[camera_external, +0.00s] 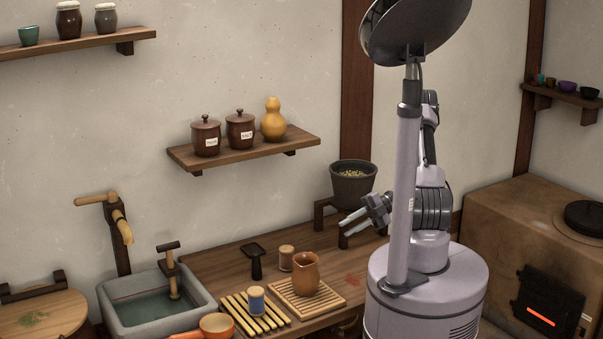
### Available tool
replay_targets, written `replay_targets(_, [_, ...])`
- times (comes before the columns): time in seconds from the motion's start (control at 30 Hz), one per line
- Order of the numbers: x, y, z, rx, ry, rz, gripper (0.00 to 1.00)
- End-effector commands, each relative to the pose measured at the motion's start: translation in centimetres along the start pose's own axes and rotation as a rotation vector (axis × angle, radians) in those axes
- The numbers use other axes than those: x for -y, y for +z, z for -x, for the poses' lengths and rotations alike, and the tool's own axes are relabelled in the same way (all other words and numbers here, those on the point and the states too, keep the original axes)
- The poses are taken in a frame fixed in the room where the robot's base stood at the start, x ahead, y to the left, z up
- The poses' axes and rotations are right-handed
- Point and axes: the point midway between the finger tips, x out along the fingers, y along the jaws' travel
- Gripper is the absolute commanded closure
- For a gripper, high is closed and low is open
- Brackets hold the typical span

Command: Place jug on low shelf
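A brown clay jug (306,274) stands upright on a slatted wooden board (335,299) on the counter. A wooden wall shelf (246,155), lower than the one at the upper left, carries two dark lidded jars (206,137) with labels and a yellow gourd bottle (273,122). Its right end and front strip look bare. My gripper (343,232) is above the counter, up and to the right of the jug, apart from it. Its two fingers are spread, with nothing between them.
A dark pot (353,185) stands on a raised stand behind my gripper. A blue spool (256,300), a small wooden cylinder (287,258) and a dark paddle (254,260) are near the jug. A stone sink (156,300) is left; a stove (530,235) is right.

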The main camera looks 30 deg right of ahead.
Motion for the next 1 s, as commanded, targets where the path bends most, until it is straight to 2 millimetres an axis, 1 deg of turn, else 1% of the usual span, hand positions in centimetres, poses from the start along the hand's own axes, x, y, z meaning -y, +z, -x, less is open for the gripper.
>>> replay_targets(0.03, [3.2, 1.9, -0.5, 0.023, 0.132, -0.281, 0.77])
replay_targets(0.1, [6.5, 4.0, -0.8, 0.033, 0.31, -0.642, 0.77])
replay_targets(0.2, [10.2, 5.9, -1.3, 0.012, 0.505, -1.007, 0.77])
replay_targets(0.3, [12.2, 6.7, -1.6, -0.013, 0.611, -1.192, 0.77])
replay_targets(0.37, [12.4, 7.0, -1.9, -0.022, 0.635, -1.235, 0.77])
replay_targets(0.43, [12.1, 7.3, -2.9, -0.027, 0.636, -1.246, 0.77])
replay_targets(0.8, [8.3, 9.8, -9.9, -0.027, 0.628, -1.239, 0.77])
replay_targets(0.9, [7.5, 10.4, -11.1, -0.025, 0.629, -1.238, 0.77])
replay_targets(1.0, [7.0, 10.6, -11.7, -0.025, 0.632, -1.238, 0.77])
